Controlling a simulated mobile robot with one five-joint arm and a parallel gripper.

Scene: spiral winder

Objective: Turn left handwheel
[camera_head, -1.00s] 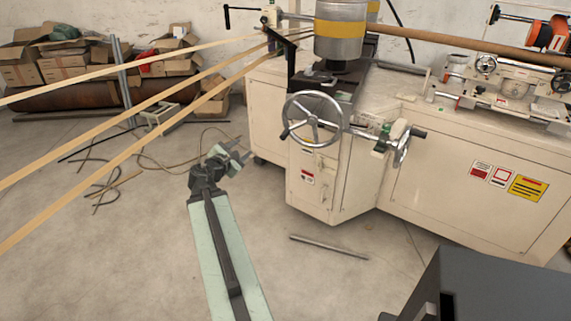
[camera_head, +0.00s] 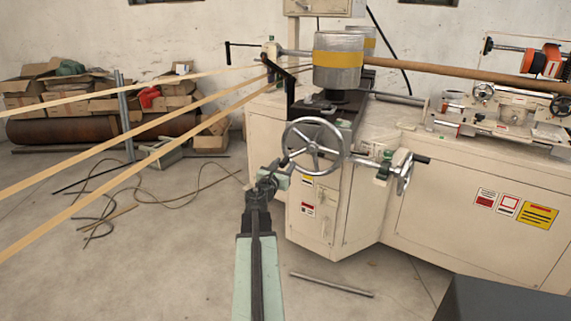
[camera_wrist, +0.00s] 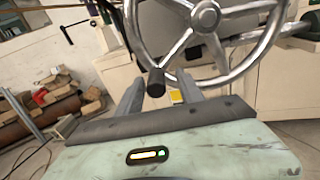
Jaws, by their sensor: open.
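The left handwheel (camera_head: 314,146) is a silver spoked wheel on the front of the cream machine. It fills the upper part of the wrist view (camera_wrist: 205,17). Its black handle knob (camera_wrist: 155,82) sits at the lower left of the rim and points toward me. My gripper (camera_head: 282,168) is just in front of the wheel's lower left side. In the wrist view, the open jaws (camera_wrist: 160,80) lie on either side of the knob, with space around it. I cannot tell whether the knob is in depth between the fingers.
A second, smaller handwheel (camera_head: 404,174) is on the machine to the right. A metal bar (camera_head: 332,285) lies on the floor. Boxes (camera_head: 60,95) stand at the back left.

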